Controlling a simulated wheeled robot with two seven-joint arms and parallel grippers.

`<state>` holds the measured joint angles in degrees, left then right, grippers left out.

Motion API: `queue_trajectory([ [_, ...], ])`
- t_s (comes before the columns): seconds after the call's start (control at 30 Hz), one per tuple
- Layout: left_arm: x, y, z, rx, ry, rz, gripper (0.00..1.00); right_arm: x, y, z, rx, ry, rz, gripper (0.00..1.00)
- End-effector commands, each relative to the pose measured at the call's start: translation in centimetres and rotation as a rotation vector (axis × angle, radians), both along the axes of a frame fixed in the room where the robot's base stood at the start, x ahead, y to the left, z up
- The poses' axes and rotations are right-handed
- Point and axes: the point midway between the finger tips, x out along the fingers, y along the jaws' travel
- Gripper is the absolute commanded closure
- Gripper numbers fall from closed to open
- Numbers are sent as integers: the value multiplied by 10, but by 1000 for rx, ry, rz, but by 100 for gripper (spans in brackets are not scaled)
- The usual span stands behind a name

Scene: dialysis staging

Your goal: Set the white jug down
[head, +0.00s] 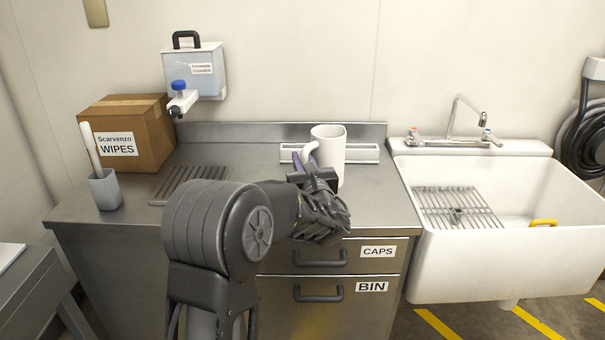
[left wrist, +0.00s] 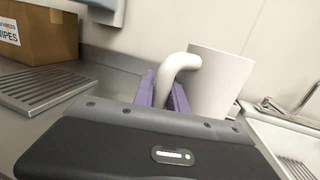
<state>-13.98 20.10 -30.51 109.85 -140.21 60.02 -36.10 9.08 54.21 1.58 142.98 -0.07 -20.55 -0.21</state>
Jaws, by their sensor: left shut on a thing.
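The white jug (head: 330,148) is upright over the right part of the steel counter (head: 240,158), in front of a pale wall strip. My left gripper (head: 308,160) is shut on the jug's handle, on the jug's left side. In the left wrist view the purple fingers (left wrist: 165,92) sit on both sides of the curved white handle (left wrist: 176,66), and the jug's body (left wrist: 218,80) is to the right. My arm and gripper hide the jug's lower part, so I cannot tell whether its base touches the counter. My right gripper is not in view.
A slotted drain grate (head: 190,183) lies left on the counter, near a cardboard wipes box (head: 128,135) and a grey cup with a brush (head: 104,188). A wall dispenser (head: 194,72) hangs above. A white sink (head: 500,245) adjoins the right end.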

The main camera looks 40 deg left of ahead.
Motion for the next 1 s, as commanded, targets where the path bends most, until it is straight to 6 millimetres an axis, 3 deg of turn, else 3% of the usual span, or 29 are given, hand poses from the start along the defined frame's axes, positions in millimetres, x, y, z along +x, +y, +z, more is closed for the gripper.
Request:
queue_trajectory([
  [0.27, 0, 0, -35, 1, 2, 0, 100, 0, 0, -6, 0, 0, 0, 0],
  [0.6, 0, 0, -38, 0, 0, 0, 100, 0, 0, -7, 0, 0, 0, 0],
  [0.63, 0, 0, -38, 0, 1, 0, 81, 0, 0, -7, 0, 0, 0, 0],
  [0.87, 0, 0, -37, -1, 1, 0, 62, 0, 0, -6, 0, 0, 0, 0],
  [1.0, 0, 0, -37, -1, 1, 0, 61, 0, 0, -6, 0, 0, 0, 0],
])
